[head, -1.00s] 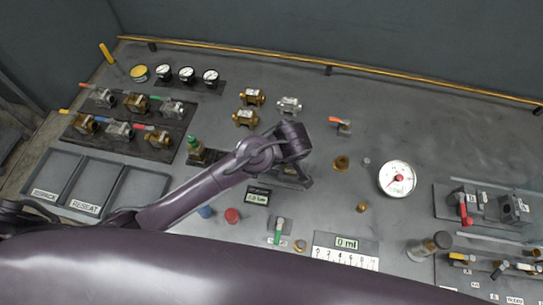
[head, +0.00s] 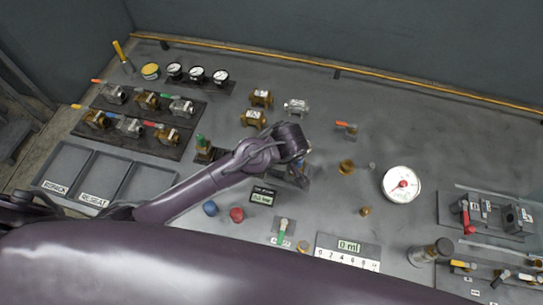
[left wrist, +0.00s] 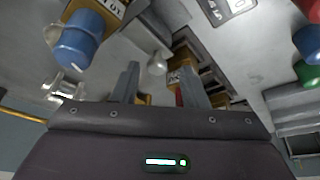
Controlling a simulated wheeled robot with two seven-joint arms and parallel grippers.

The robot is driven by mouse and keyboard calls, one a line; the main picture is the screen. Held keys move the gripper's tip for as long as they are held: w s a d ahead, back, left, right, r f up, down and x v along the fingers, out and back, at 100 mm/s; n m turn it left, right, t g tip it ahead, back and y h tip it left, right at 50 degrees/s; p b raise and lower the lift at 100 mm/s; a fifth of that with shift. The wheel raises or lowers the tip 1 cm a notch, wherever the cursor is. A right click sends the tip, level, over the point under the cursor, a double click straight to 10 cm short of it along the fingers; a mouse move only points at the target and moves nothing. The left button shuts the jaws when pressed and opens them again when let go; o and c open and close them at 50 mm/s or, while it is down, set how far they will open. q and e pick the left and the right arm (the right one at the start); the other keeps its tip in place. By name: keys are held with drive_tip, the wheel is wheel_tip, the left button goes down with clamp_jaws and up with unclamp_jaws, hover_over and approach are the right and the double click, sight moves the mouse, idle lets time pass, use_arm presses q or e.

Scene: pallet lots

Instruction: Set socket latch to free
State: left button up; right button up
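I cannot tell for sure which part is the socket latch. My left gripper (head: 300,176) reaches in from the left over the middle of the bench, above a dark fixture that it mostly hides. In the left wrist view its two fingers (left wrist: 158,84) stand apart with nothing clearly held between them. A brass part with a label (left wrist: 184,80) shows by the right finger. A blue-capped part (left wrist: 80,42) is at upper left of that view. On the bench's right, a grey plate carries a red lever (head: 466,218) beside grey blocks (head: 515,217). My right gripper is not in view.
A green-handled valve (head: 202,144) stands left of my gripper, blue (head: 210,208) and red (head: 237,214) knobs in front. Valve rows (head: 130,126) and trays (head: 100,172) fill the left.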

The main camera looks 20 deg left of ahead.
use_arm(q)
drive_tip(key=shift+d+r, duration=0.1)
drive_tip(key=shift+d, duration=0.05)
drive_tip(key=b+v, duration=0.1)
drive_tip(key=v, duration=0.6)
drive_tip(key=shift+r+b, duration=0.25)
drive_tip(key=shift+b, duration=0.15)
drive_tip(key=shift+s, duration=0.1)
